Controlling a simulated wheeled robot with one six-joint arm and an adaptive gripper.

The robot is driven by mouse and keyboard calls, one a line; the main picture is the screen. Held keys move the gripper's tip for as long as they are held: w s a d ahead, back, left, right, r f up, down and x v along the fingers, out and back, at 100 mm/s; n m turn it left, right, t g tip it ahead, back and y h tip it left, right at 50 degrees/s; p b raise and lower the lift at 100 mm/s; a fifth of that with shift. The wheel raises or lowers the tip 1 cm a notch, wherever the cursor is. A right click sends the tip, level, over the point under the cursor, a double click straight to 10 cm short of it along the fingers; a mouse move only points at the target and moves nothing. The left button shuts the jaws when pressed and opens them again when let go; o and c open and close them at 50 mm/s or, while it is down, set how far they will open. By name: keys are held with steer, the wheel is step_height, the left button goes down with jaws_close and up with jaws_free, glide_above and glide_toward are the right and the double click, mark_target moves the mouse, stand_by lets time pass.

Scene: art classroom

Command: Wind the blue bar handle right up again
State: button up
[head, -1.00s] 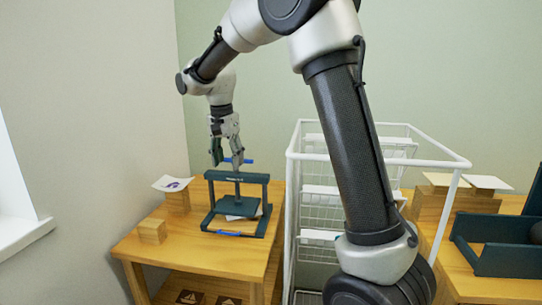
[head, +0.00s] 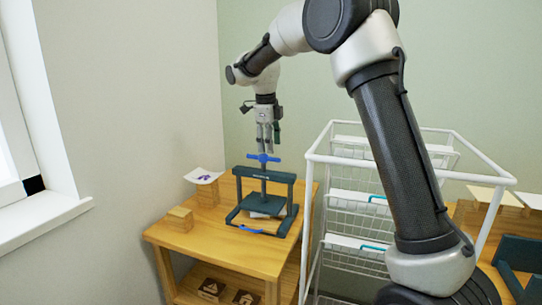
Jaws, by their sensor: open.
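A dark green screw press (head: 290,196) stands on the wooden table (head: 230,258). Its blue bar handle (head: 264,158) sits on top of the screw, above the crossbeam, and lies about level. The pressing plate (head: 268,204) hangs below the beam on the screw, low near the base, with a pale sheet showing by it. Whether the plate touches the sheet I cannot tell. My gripper (head: 267,150) points down just above the handle, open, with nothing visible between its fingers. Whether the fingertips touch the handle is too small to tell.
A sheet with a purple print (head: 204,176) lies on a wooden block (head: 207,194) left of the press, near a lower block (head: 180,219). A white wire rack (head: 318,158) stands close on the right. A wall bounds the left, with free air above the press.

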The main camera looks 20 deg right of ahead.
mark_target(270, 158)
steer(key=f, duration=0.5)
steer(key=shift+w+d, duration=0.25)
steer(key=shift+w, duration=0.15)
steer(key=shift+c, duration=0.3)
steer(key=c, duration=0.9)
